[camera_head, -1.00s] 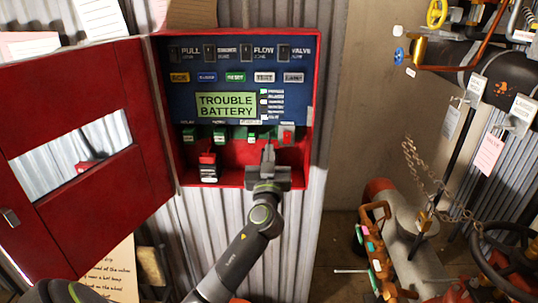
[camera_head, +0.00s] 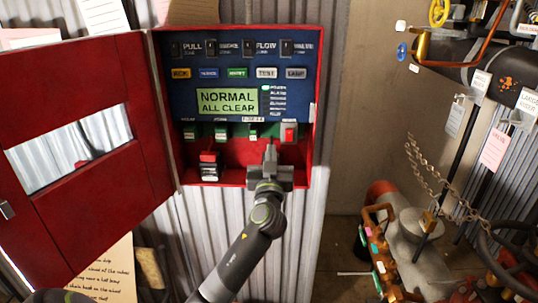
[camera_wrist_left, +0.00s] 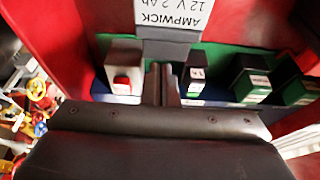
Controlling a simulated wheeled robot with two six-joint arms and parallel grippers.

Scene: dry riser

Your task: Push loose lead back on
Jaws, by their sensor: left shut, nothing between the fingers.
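The red alarm cabinet (camera_head: 316,110) stands open, with its display (camera_head: 227,101) reading "NORMAL ALL CLEAR". My left gripper (camera_head: 270,150) is shut and empty, pointing up inside the cabinet's lower part. In the left wrist view its fingertips (camera_wrist_left: 162,85) lie between a grey box with a red button (camera_wrist_left: 125,80) and a dark block (camera_wrist_left: 196,75). A battery label reading "AMPWICK 12 V 2 Ah" (camera_wrist_left: 175,14) shows upside down beyond them. I cannot make out the lead clearly. My right gripper is out of view.
A black block with a red top (camera_head: 209,157) stands in the cabinet's lower left. The red door (camera_head: 75,200) hangs open to the left. Pipes with a chain (camera_head: 425,170) and valves stand at the right. Bare floor shows between.

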